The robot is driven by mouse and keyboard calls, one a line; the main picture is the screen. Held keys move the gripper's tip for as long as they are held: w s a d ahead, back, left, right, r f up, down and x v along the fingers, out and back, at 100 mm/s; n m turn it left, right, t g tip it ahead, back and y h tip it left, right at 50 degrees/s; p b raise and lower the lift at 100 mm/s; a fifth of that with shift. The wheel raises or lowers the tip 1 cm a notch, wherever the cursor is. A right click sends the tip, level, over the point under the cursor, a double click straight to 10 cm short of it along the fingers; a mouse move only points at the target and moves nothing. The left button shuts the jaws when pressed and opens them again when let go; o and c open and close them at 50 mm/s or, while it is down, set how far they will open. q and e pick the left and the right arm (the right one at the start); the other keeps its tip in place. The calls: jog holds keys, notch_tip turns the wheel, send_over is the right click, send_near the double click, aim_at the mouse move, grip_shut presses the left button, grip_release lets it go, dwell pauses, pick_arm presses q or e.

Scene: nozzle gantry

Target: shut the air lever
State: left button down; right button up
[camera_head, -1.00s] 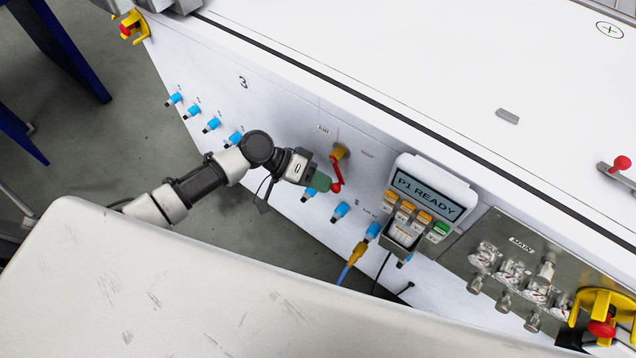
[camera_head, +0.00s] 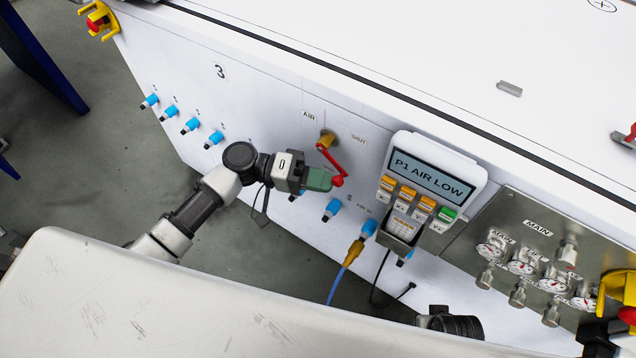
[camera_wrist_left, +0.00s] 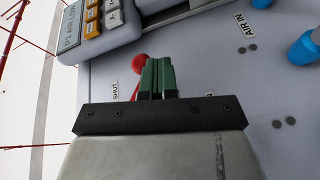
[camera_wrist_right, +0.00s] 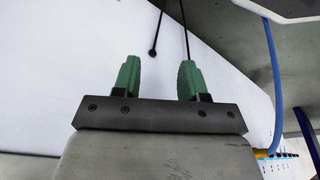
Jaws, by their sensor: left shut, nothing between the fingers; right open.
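The air lever (camera_head: 333,160) is a red handle on a brass pivot, on the white cabinet side below the AIR label. It slants down and right to a red ball knob (camera_head: 337,182). My left gripper (camera_head: 326,180) is shut and empty, its green fingertips at the knob's left side, apparently touching it. In the left wrist view the knob (camera_wrist_left: 139,63) shows just beyond the closed fingers (camera_wrist_left: 158,78), near a SHUT label (camera_wrist_left: 115,90). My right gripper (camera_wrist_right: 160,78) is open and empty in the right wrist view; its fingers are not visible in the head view.
A control box (camera_head: 432,180) reading "P1 AIR LOW" sits right of the lever. Blue fittings (camera_head: 332,209) line the panel below, one with a blue hose (camera_head: 342,278). A gauge panel (camera_head: 520,240) and a yellow-and-red switch (camera_head: 618,292) are farther right.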

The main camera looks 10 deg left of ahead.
aim_at(334, 181)
pick_arm(q)
jog(key=h+b, duration=0.1)
jog(key=d+n+h+b, duration=0.1)
jog(key=h+b, duration=0.1)
jog(key=shift+s+d+r+b, duration=0.25)
jog(key=shift+s+d+b, duration=0.05)
jog(key=shift+b, duration=0.1)
pick_arm(e)
jog(key=w+v, duration=0.2)
jog(key=v, duration=1.1)
pick_arm(q)
jog(key=shift+s+d+r+n+t+h+b, duration=0.1)
jog(key=shift+d+r+n+t+h+b, duration=0.2)
jog(key=shift+n+h+b, duration=0.45)
jog(key=shift+r+h+b, duration=0.1)
jog(key=shift+h+b, duration=0.15)
jog(key=shift+b, duration=0.1)
jog(key=shift+s+d+r+n+t+h+b, duration=0.1)
jog(key=shift+d+r+n+t+h+b, duration=0.25)
jog(key=shift+r+n+h+b, duration=0.35)
jog(key=shift+t, duration=0.35)
pick_arm(e)
jog(key=w+a+r+t+y, duration=0.1)
jog(key=w+a+r+t, duration=0.1)
jog(key=w+t, duration=0.5)
jog(key=shift+w+a+r+y, duration=0.3)
jog(key=shift+w+a, duration=0.1)
jog(key=shift+w, duration=0.3)
